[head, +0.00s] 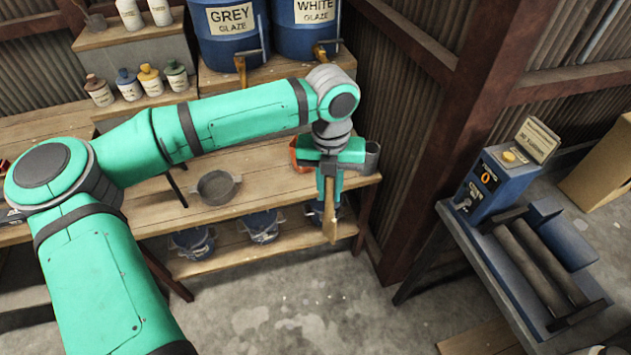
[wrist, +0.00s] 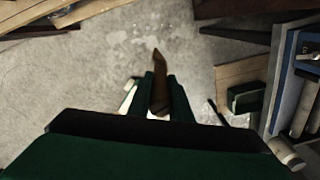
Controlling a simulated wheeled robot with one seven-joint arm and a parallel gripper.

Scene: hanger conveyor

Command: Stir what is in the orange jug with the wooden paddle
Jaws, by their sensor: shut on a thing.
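My gripper (head: 330,180) is shut on the wooden paddle (head: 329,222) near the right end of the workbench in the head view. The paddle hangs down below the fingers, in front of the bench edge as seen here. In the wrist view the paddle (wrist: 158,93) sticks out between the two dark green fingers, with bare floor behind it. An orange-red piece (head: 302,155), which may be the orange jug, shows just left of my gripper on the bench. The rest of it is hidden behind my gripper, and I cannot see its inside.
A grey pan (head: 215,187) sits on the bench to the left. Blue buckets (head: 262,225) stand on the lower shelf. Blue glaze drums (head: 305,30) stand behind. A roller machine (head: 535,265) is at the right; the floor between is clear.

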